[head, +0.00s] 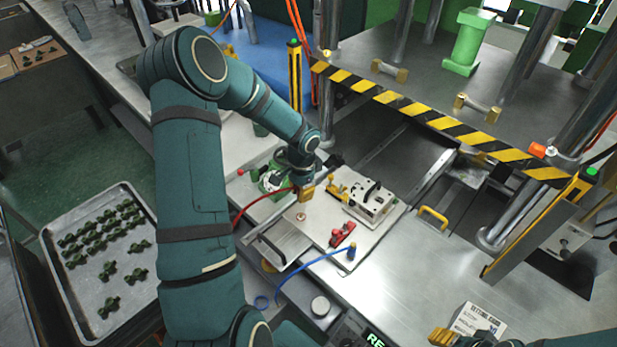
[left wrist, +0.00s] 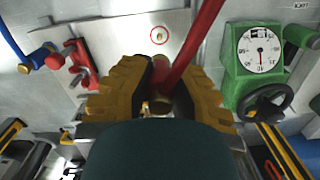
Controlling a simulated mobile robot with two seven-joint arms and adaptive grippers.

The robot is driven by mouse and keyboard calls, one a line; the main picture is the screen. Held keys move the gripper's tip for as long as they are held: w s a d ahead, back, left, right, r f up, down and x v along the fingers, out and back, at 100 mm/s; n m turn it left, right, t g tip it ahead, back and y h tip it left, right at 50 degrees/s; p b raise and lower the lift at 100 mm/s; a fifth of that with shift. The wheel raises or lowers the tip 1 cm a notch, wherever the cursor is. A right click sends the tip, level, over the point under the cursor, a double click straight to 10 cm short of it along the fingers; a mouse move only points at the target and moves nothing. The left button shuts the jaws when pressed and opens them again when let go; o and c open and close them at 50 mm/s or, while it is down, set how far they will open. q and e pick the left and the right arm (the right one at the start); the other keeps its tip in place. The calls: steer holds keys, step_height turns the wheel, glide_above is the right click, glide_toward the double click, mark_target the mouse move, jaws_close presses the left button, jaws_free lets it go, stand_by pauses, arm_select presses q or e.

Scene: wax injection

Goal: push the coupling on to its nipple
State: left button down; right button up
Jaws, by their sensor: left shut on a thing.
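My left gripper (head: 306,193) is shut on the coupling at the end of the red hose, above the pale plate. In the left wrist view the coupling (left wrist: 160,68) sits between the ribbed yellow fingers (left wrist: 160,95), partly hidden by them, and the red hose (left wrist: 197,42) runs up to the right. The small brass nipple (head: 301,216) stands on the plate; in the left wrist view the nipple (left wrist: 159,36) shows inside a red ring, ahead of the fingertips. Coupling and nipple look apart. My right gripper (head: 442,337) shows only partly at the bottom edge.
A green regulator with a gauge (left wrist: 258,48) and black handwheel stands beside the gripper. A red clamp (head: 342,235), a blue hose coupling (head: 351,252) and a pale metal block (head: 371,204) are on or near the plate. A striped bar (head: 430,117) crosses behind.

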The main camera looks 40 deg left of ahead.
arm_select(q)
steer(key=shift+s, duration=0.2)
arm_select(e)
steer(key=shift+s, duration=0.25)
steer(key=shift+f, duration=0.1)
arm_select(q)
steer(key=shift+w+f, duration=0.1)
steer(key=shift+f, duration=0.05)
arm_select(e)
steer(key=shift+w+f, duration=0.1)
steer(key=shift+f, duration=0.05)
arm_select(q)
steer(key=shift+f+b, duration=2.4)
steer(key=shift+f, duration=0.2)
arm_select(e)
steer(key=shift+f, duration=2.25)
steer(key=shift+f, duration=0.25)
